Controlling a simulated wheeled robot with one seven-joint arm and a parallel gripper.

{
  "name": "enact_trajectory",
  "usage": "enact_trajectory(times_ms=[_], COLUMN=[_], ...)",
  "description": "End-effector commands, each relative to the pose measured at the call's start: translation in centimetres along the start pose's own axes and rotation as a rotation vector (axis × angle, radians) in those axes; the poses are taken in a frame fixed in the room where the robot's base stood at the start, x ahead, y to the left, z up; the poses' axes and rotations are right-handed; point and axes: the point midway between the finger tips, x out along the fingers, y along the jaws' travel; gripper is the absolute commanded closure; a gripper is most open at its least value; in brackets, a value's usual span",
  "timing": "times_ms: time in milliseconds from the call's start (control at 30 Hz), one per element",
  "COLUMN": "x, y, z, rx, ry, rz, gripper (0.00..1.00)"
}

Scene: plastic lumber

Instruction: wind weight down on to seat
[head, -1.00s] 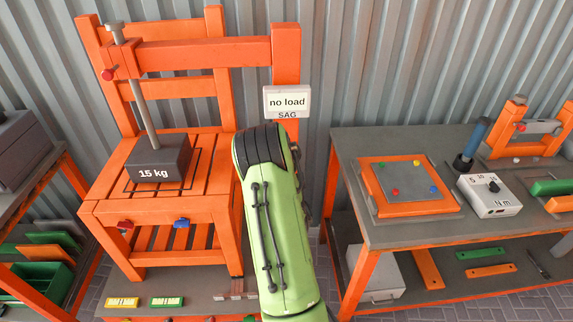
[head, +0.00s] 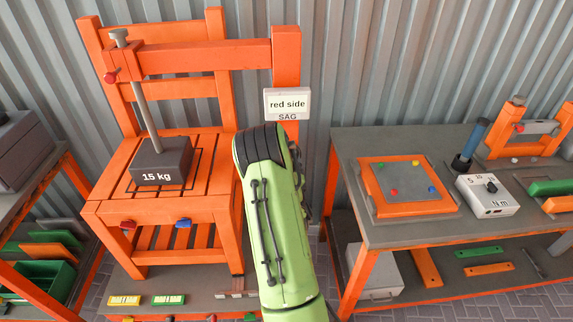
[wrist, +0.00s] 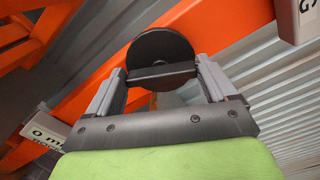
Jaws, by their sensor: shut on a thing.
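The dark 15 kg weight (head: 161,162) is at the lower end of a grey rod (head: 146,105) and appears to rest on the slatted seat (head: 108,185) of the orange chair. The rod hangs from an orange beam (head: 205,55). The sag display (head: 287,103) on the orange post reads "red side". In the wrist view my gripper (wrist: 162,76) is shut on the crossbar of a round black knob (wrist: 160,47), in front of an orange member. In the head view my green arm hides the gripper and knob.
A bench (head: 400,232) on the right holds an orange-framed plate (head: 408,187) and a white N m dial box (head: 487,196). Another bench with green bins (head: 38,278) stands at the left. Yellow (head: 124,300) and green (head: 168,300) blocks lie below the chair.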

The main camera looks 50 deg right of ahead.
Motion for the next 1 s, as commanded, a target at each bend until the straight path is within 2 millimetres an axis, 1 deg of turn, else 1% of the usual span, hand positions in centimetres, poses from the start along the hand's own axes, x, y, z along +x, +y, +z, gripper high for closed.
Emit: enact_trajectory(times_ms=[200,600,633,700,733,1000], x=[0.00,-0.01,-0.01,-0.01,-0.01,0.13], y=[0.04,0.05,0.05,0.05,0.05,0.08], z=[0.00,-0.01,-0.01,-0.02,-0.02,0.04], rx=[0.040,0.044,0.044,0.044,0.043,0.043], ry=[0.000,0.001,0.001,0.001,0.001,-0.001], rz=[0.002,0.002,0.002,0.002,0.002,0.000], gripper=[0.45,0.45,0.13,0.03,0.00,0.00])
